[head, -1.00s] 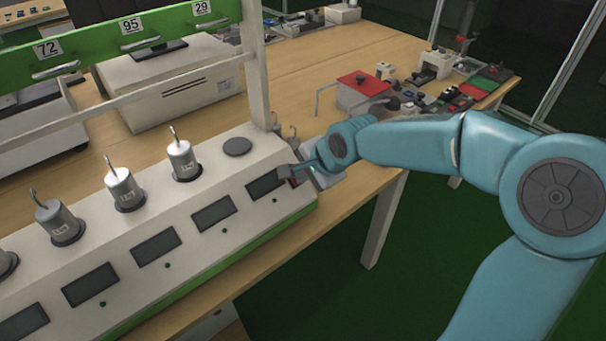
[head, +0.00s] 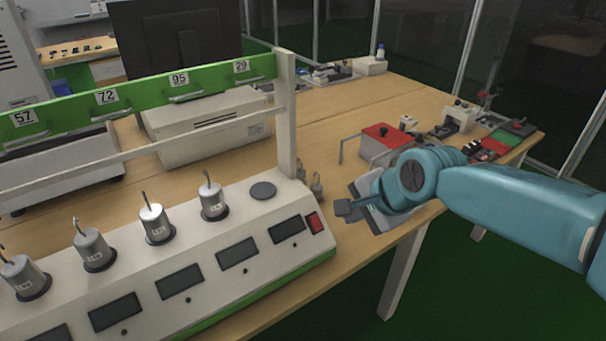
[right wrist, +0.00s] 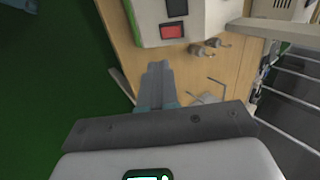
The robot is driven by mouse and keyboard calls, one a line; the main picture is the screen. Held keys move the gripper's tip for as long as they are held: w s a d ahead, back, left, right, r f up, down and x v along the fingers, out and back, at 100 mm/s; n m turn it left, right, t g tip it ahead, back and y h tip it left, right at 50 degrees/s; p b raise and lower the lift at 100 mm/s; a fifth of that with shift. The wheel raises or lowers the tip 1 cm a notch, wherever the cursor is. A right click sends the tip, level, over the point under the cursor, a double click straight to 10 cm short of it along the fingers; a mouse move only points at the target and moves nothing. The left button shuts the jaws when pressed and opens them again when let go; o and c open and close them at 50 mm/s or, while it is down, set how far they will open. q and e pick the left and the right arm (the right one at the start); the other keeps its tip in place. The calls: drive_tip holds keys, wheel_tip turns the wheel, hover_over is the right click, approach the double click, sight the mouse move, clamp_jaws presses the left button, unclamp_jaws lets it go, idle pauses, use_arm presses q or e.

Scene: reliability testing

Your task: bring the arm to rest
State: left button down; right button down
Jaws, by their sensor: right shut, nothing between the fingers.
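My right arm (head: 510,205) is teal and comes in from the right in the head view. Its gripper (head: 346,208) is shut and empty, pointing left, to the right of the white test bench's (head: 235,262) right end and apart from it. In the right wrist view the shut fingers (right wrist: 158,80) point up the picture toward the wooden table. The bench's red switch (head: 314,222) is near the fingertips in the head view and also shows in the right wrist view (right wrist: 172,31). My left gripper does not show.
Several metal cylinders with hooks (head: 155,224) stand on the bench. A green rail with numbered tags (head: 110,97) runs above it on a white post (head: 286,120). A red-topped box (head: 383,137) and small devices stand on the wooden table (head: 350,105) behind my arm. Green floor lies in front.

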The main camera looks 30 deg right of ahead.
drive_tip(key=s+a+f+n+g+y+p, duration=0.1)
drive_tip(key=s+a+f+g+p, duration=0.2)
drive_tip(key=a+f, duration=0.5)
drive_tip(key=s+a+f+n+g+y+p, duration=0.1)
drive_tip(key=a+f+n+g+y+p, duration=0.2)
drive_tip(key=f, duration=1)
drive_tip(key=s+a+f+n, duration=0.9)
drive_tip(key=s+f+n, duration=0.1)
drive_tip(key=f+n, duration=0.1)
drive_tip(key=shift+a+f+g+h+p, duration=0.15)
drive_tip(key=shift+f+g+h+p, duration=0.2)
drive_tip(key=shift+f, duration=0.4)
